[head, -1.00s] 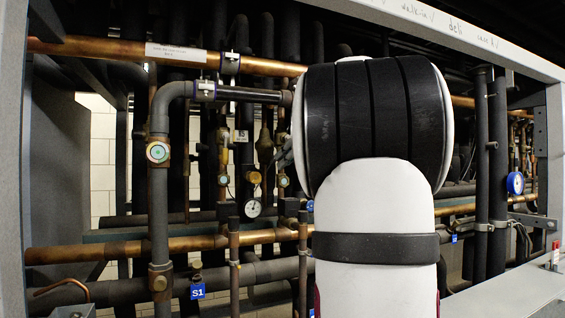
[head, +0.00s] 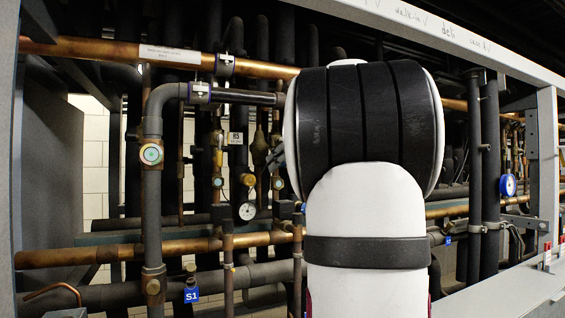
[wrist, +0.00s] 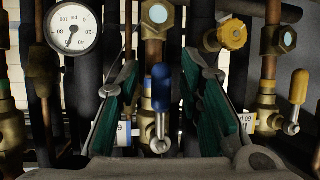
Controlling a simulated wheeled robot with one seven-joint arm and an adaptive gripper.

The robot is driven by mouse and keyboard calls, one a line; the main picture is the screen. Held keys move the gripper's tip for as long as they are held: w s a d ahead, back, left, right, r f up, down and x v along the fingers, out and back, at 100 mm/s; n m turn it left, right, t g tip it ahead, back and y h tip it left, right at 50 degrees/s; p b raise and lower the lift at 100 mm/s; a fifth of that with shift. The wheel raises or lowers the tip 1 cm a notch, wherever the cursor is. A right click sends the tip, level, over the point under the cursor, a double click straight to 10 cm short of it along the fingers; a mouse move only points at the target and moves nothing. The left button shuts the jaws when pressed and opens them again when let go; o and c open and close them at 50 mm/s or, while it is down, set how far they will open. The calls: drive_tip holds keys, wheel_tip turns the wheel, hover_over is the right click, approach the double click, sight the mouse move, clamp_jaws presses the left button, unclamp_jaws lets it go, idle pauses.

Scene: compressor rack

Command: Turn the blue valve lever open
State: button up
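The blue valve lever (wrist: 161,88) stands upright in the middle of the wrist view, its metal end at a round nut below, in front of a brass valve body (wrist: 147,118). My gripper (wrist: 160,66) is open, with one green-padded finger on each side of the lever. Gaps show between the lever and both pads, so I see no contact. In the head view my white and black arm covers the middle of the rack, and both the gripper and the blue lever are hidden there.
A yellow lever (wrist: 299,87) on another brass valve is right of my right finger. A yellow knob (wrist: 233,34) and a dial gauge (wrist: 73,30) sit higher up. Copper pipes (head: 120,250) and dark insulated pipes crowd the rack. A blue-rimmed gauge (head: 508,185) is at right.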

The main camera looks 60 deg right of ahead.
drive_tip(key=s+a+r, duration=0.1)
drive_tip(key=s+a, duration=0.2)
drive_tip(key=s, duration=0.4)
drive_tip(key=s+a+r, duration=0.1)
drive_tip(key=s+a, duration=0.1)
drive_tip(key=s, duration=0.6)
drive_tip(key=shift+s+a, duration=0.2)
drive_tip(key=shift+a, duration=0.2)
